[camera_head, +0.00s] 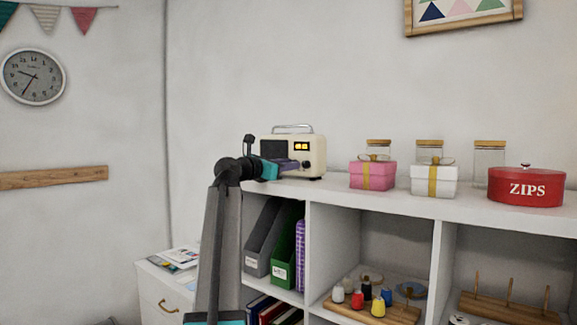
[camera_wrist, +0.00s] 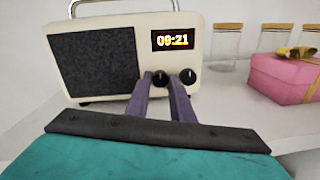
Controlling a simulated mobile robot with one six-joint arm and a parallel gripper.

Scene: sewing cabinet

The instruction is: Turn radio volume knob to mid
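The cream radio (camera_head: 312,152) stands on top of the white shelf unit in the head view. In the wrist view the radio (camera_wrist: 123,60) shows a dark speaker grille on the left, a lit display reading 09:21, and two black knobs below it. The left knob (camera_wrist: 160,79) appears between the purple fingertips of my gripper (camera_wrist: 161,82). The right knob (camera_wrist: 188,76) is just right of the right finger. My gripper also shows in front of the radio in the head view (camera_head: 300,165). The fingers are a little apart; whether they touch the left knob cannot be told.
A pink gift box (camera_head: 372,175), a white gift box (camera_head: 433,180), glass jars (camera_head: 489,165) and a red ZIPS tin (camera_head: 526,187) stand right of the radio. Cubbies below hold binders (camera_head: 283,245) and thread spools (camera_head: 365,290). The shelf top (camera_head: 335,190) is clear between radio and pink box.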

